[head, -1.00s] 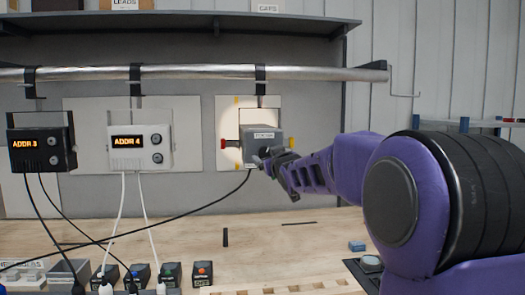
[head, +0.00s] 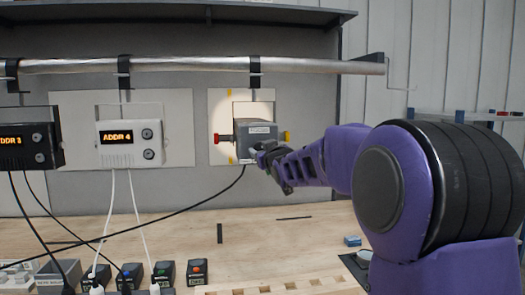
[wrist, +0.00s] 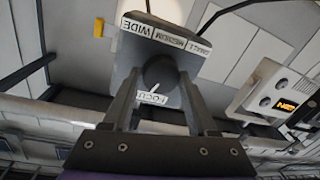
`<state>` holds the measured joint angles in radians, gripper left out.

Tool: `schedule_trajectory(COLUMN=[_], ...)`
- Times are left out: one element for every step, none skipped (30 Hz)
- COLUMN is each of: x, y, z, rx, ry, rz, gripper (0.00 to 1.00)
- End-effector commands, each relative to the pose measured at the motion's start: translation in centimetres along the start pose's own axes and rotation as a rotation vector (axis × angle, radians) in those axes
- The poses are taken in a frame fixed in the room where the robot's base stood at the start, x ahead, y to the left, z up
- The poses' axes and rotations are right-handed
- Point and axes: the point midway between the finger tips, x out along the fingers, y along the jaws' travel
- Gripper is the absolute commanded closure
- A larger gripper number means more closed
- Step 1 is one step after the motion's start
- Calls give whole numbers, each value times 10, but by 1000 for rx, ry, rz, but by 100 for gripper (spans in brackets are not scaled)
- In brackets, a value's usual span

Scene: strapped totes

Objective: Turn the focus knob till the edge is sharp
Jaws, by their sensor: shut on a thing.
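My gripper (head: 263,158) is at the unit's front face. In the wrist view, its fingers (wrist: 160,82) are shut on the dark round focus knob (wrist: 160,70), beside a partly covered FOCUS label. Labels WIDE, MEDIUM and SMALL line the face's edge.
The white ADDR 4 box (head: 130,144) and black ADDR 3 box (head: 30,140) hang to the left. A black cable (head: 150,217) runs from the lamp unit across the wooden bench (head: 250,235). A silver pipe (head: 190,66) passes above. Several small switch boxes stand at front left.

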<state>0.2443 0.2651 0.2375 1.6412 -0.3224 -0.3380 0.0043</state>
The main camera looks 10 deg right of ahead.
Motion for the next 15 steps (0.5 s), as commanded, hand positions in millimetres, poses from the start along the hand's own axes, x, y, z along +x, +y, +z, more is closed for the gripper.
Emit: schedule_trajectory(x=[0,0,0,0,0,0,0,0,0,0,0,0,0,0,0], y=[0,0,0,0,0,0,0,0,0,0,0,0,0,0,0], z=[0,0,0,0,0,1,1,1,2,2,2,2,2,2,1], rx=[0,0,2,8,19,44,69,100,144,177,208,247,272,296,320], ry=[0,0,0,1,2,4,7,10,14,17,20,23,26,28,30], rz=[0,0,0,0,0,1,1,2,4,4,4,5,5,6,7], gripper=[95,97,97,97,97,97,97,97,97,97,97,97,97,97,97])
